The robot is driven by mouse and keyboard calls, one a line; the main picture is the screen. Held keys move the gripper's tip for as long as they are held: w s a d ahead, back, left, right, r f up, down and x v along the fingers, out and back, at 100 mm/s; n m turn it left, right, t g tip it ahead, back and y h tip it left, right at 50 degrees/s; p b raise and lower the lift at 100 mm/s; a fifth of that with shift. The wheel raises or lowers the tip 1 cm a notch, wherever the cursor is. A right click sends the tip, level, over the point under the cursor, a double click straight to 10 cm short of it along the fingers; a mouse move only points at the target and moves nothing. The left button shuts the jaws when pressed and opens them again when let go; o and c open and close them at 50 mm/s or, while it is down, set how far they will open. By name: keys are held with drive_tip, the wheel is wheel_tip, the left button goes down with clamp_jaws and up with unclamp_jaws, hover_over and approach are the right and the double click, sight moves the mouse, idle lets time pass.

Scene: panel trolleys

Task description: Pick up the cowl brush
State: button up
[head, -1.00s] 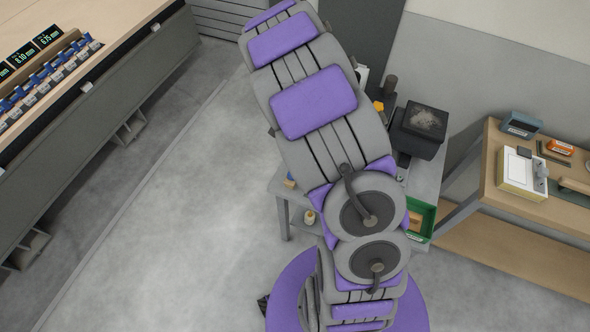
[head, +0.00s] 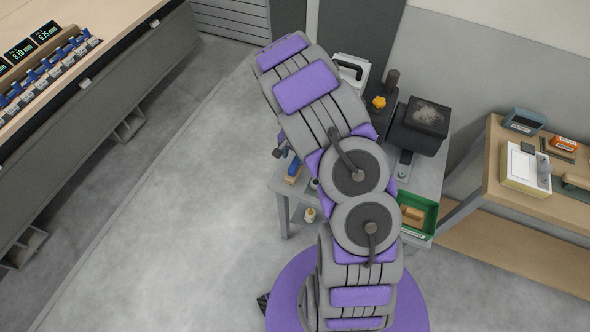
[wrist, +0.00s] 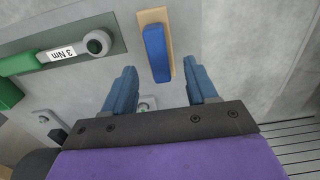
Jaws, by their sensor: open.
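A blue-and-tan block-shaped piece, which looks like the cowl brush (head: 293,171), lies at the left edge of the grey bench. In the wrist view the brush (wrist: 157,52) shows a blue body on a longer tan base, upright in the picture at top centre. My gripper (wrist: 160,78) is open, with its two blue fingers apart and nothing between them. The brush lies just beyond the fingertips, roughly in line with the gap. In the head view my arm covers part of the bench and the fingers are hard to make out.
A green torque wrench (wrist: 50,57) marked 3 Nm lies left of the brush. The grey bench (head: 428,178) also carries a black box (head: 420,125), a green bin (head: 417,217) and a white case (head: 351,78). A wooden table (head: 490,170) stands right. Floor left is clear.

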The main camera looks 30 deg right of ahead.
sight(295, 162)
drive_tip(key=shift+f+b, duration=0.75)
drive_tip(key=shift+f, duration=2)
drive_tip(key=shift+s+r, duration=0.1)
clamp_jaws()
